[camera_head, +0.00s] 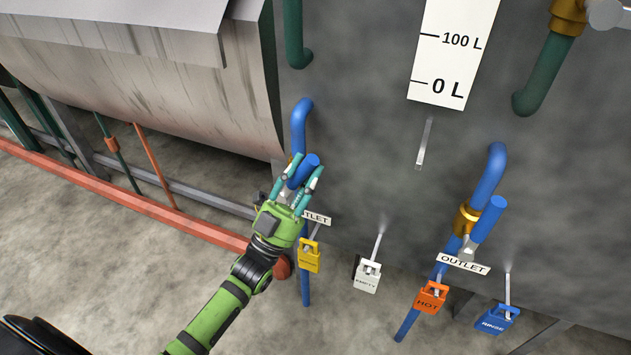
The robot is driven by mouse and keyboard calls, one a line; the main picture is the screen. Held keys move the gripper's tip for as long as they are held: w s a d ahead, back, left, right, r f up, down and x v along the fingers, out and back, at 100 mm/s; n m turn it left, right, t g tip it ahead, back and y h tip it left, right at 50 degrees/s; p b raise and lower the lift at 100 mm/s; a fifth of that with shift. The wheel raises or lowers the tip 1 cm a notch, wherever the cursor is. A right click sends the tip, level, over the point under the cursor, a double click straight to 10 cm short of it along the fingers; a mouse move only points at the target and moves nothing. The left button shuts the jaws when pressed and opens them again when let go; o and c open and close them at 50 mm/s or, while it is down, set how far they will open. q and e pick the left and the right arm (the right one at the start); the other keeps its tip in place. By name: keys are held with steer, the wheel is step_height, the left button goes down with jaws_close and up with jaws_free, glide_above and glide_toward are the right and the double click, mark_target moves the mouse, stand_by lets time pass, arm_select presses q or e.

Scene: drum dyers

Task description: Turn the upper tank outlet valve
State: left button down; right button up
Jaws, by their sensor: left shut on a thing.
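Two outlet valves sit on blue pipes at the grey tank wall. My left gripper (305,172), green with teal fingers, is shut on the blue handle (308,163) of the left valve. The fingers and hand hide most of this valve's body. Its label (319,218) is partly covered, with only "TLET" readable. The right valve has a brass body (466,219) and a blue handle (489,219) that lies roughly along its pipe. An "OUTLET" label (463,262) is below it. My right gripper is not in view.
Padlock-shaped tags hang along the tank: yellow (309,258), white "EMPTY" (367,278), orange "HOT" (431,297) and blue "RINSE" (497,319). A metal drum (150,85) and a red floor rail (130,199) are at left. Concrete floor is open at lower left.

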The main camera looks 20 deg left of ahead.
arm_select(q)
steer(key=n+y, duration=0.1)
steer(key=a+n+t+y, duration=0.1)
steer(key=n, duration=0.1)
steer(key=n+y, duration=0.1)
steer(key=shift+a+r+n+t+y, duration=0.2)
steer(key=shift+r+n+t+y, duration=0.1)
steer(key=shift+r+y, duration=0.1)
steer(key=shift+a+r+n+y+p, duration=0.15)
steer(key=shift+a+n+y+p, duration=0.15)
steer(key=shift+n+y, duration=0.65)
steer(key=shift+a+r+n+t+y, duration=0.1)
steer(key=shift+a+n+t+y, duration=0.2)
steer(key=shift+n+y, duration=0.65)
steer(key=shift+w+a+r+n+y+p, duration=0.1)
steer(key=shift+a+n+y+p, duration=0.2)
steer(key=shift+n+y, duration=0.75)
steer(key=shift+s+a+n+y+p, duration=0.1)
steer(key=shift+a+n+y, duration=0.35)
steer(key=shift+n+y, duration=0.55)
steer(key=shift+w+a+r+n+y+p, duration=0.15)
steer(key=shift+a+n+y, duration=0.2)
steer(key=shift+n+y, duration=0.65)
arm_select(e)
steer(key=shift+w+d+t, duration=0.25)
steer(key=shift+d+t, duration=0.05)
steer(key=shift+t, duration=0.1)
arm_select(q)
steer(key=shift+n+y, duration=0.25)
